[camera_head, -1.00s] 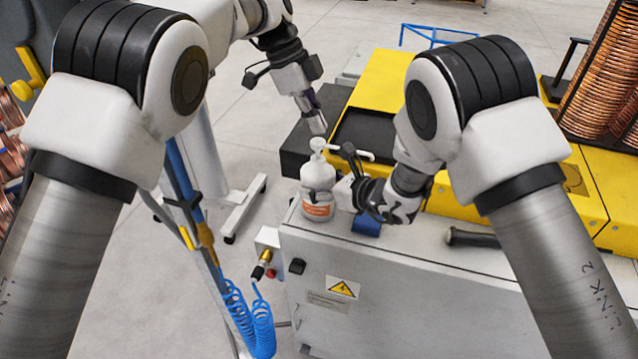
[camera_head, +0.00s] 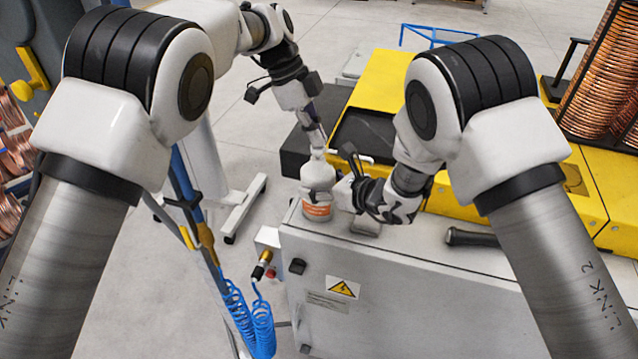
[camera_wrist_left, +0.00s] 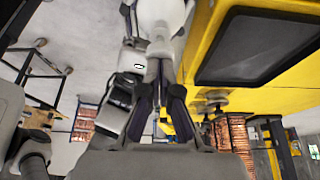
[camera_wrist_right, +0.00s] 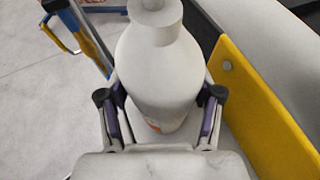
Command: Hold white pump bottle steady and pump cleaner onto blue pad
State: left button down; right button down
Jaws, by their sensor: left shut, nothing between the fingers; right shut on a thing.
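The white pump bottle (camera_head: 317,177) with an orange label stands upright near the left end of the grey cabinet top. My right gripper (camera_head: 338,194) is shut around its body from the right; the right wrist view shows a finger on each side of the bottle (camera_wrist_right: 162,75). My left gripper (camera_head: 317,146) is shut and empty, pointing down with its fingertips at the pump head, which they partly hide. In the left wrist view its closed fingers (camera_wrist_left: 160,72) meet the white bottle.
A black-handled tool (camera_head: 470,238) lies on the cabinet top (camera_head: 420,250) to the right. Yellow machinery (camera_head: 385,85) with a dark recess stands behind. A blue coiled hose (camera_head: 262,325) hangs at the cabinet's left side. Copper coils (camera_head: 600,75) stand at back right.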

pick_arm(q)
jog(key=shift+f, duration=0.1)
pick_arm(e)
jog(key=shift+s+f, duration=0.1)
jog(key=shift+f, duration=0.05)
pick_arm(q)
jog(key=shift+r, duration=1.6)
jog(key=shift+r, duration=0.1)
notch_tip(320, 180, up, 6)
jog(key=shift+f, duration=0.1)
dwell(1.4)
pick_arm(e)
jog(key=shift+c, duration=2.4)
grip_release()
jog(key=o, duration=0.4)
jog(key=shift+c, duration=0.2)
pick_arm(q)
jog(key=shift+w, duration=0.1)
